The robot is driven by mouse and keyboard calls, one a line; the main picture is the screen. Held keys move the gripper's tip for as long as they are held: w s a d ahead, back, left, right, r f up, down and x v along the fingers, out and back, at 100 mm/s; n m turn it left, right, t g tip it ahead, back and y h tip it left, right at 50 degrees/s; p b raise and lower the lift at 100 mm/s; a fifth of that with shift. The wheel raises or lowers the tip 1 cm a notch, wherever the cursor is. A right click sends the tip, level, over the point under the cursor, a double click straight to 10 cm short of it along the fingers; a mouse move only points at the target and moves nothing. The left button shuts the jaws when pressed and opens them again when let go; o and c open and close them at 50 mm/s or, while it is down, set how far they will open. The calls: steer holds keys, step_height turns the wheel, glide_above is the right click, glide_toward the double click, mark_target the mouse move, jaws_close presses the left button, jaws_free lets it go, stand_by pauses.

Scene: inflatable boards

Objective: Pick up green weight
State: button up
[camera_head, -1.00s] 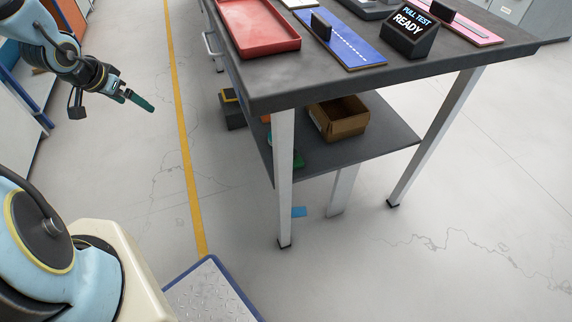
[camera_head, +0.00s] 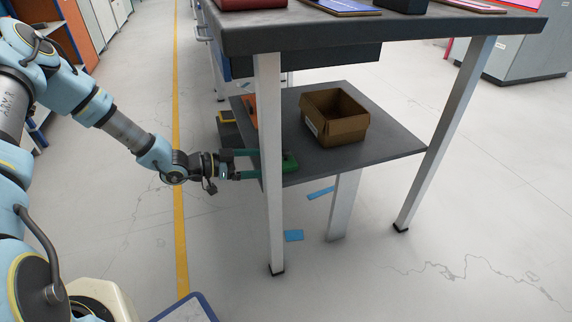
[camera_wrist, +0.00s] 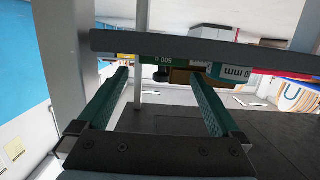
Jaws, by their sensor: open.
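The green weight (camera_head: 290,162) sits near the left front of the table's lower shelf, partly hidden by the table leg. In the wrist view the green weight (camera_wrist: 165,60) appears upside down, with "500" on its side and a small knob. My gripper (camera_head: 252,164) reaches in from the left at shelf height, its tips partly behind the leg. Its two green fingers are spread apart with nothing between them. In the wrist view the weight lies beyond the fingertips, between their lines. I cannot tell the exact gap to it.
The table leg (camera_head: 269,200) stands in front of my fingertips. An open cardboard box (camera_head: 336,118) stands on the lower shelf (camera_head: 385,145), right of the weight. A teal item (camera_wrist: 235,71) sits beside the weight. The tabletop (camera_head: 400,32) overhangs the shelf. Blue pieces (camera_head: 294,236) lie on the floor.

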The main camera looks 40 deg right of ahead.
mark_target(284, 159)
steer(key=b+x, duration=0.1)
steer(key=x, duration=0.6)
steer(key=shift+d+b, duration=0.2)
steer(key=shift+b, duration=0.1)
steer(key=shift+r, duration=0.1)
jaws_close()
stand_by(0.4)
